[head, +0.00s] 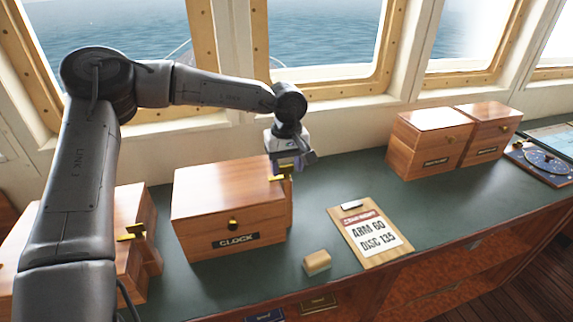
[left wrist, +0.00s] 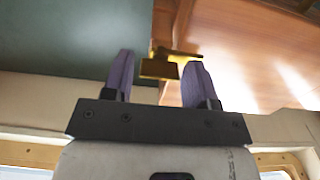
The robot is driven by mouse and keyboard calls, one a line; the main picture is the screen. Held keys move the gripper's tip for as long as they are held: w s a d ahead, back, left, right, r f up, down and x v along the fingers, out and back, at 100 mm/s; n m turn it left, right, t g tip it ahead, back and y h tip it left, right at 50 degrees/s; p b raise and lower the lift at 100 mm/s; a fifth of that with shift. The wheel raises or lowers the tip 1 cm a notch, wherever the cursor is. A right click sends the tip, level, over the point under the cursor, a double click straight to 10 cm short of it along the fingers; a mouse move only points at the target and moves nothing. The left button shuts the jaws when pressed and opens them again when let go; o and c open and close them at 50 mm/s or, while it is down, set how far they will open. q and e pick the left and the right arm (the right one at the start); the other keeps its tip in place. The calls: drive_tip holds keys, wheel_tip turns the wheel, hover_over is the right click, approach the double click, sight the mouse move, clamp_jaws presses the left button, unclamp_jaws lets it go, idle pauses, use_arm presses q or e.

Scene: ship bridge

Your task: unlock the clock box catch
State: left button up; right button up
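The clock box (head: 230,205) is a wooden box labelled CLOCK on the green counter, with its lid down and a small dark knob on its front. Its brass catch (head: 286,171) is on the box's right side near the top edge. My left gripper (head: 291,158) is just above and behind the catch, pointing down. In the left wrist view the two purple fingers (left wrist: 158,72) are apart, and the brass catch (left wrist: 160,68) shows between their tips, close to the right finger. I cannot tell whether they touch. My right gripper is not in view.
Another wooden box (head: 132,215) with a brass catch stands at left, partly behind my left arm. A clipboard (head: 370,237) reading ARM 60, DISC 135 and a small block (head: 317,262) lie right of the clock box. Two boxes (head: 432,150) stand further right. Windows line the back.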

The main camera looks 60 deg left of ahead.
use_arm(q)
drive_tip(key=c, duration=0.6)
drive_tip(key=shift+c, duration=0.2)
drive_tip(key=n+b, duration=0.2)
drive_tip(key=shift+f+n, duration=0.15)
drive_tip(key=shift+n, duration=0.15)
drive_tip(key=n+b, duration=0.2)
drive_tip(key=n, duration=0.1)
drive_tip(key=shift+n, duration=0.4)
drive_tip(key=n+b, duration=0.3)
drive_tip(key=n, duration=0.3)
drive_tip(key=n+b, duration=0.1)
drive_tip(key=n, duration=0.2)
drive_tip(key=shift+r+n, duration=0.2)
drive_tip(key=shift+n, duration=0.9)
drive_tip(key=shift+n+b, duration=0.3)
